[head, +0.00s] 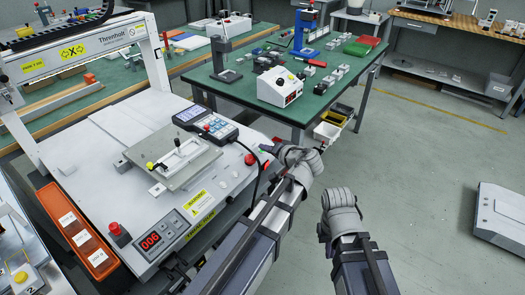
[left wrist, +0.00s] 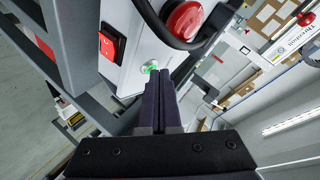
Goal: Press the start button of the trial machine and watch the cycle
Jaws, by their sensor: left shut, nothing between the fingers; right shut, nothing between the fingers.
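The trial machine (head: 95,165) is a white gantry unit at the left of the head view, its display (head: 151,240) reading 006. In the left wrist view, a small round button with a lit green centre (left wrist: 151,68) sits on its white side panel. My left gripper (head: 266,149) is shut and empty at the machine's right side. Its fingertips (left wrist: 160,76) overlap the button's lower edge; I cannot tell whether they touch. My right gripper (head: 323,232) is right of the machine, away from it, mostly hidden by its wrist.
A red stop button (left wrist: 184,20) and a red rocker switch (left wrist: 112,43) are close to the left fingertips. A black cable loops beside them. A keypad pendant (head: 206,125) lies on the machine. A green-topped table (head: 225,88) stands behind; the floor at right is mostly free.

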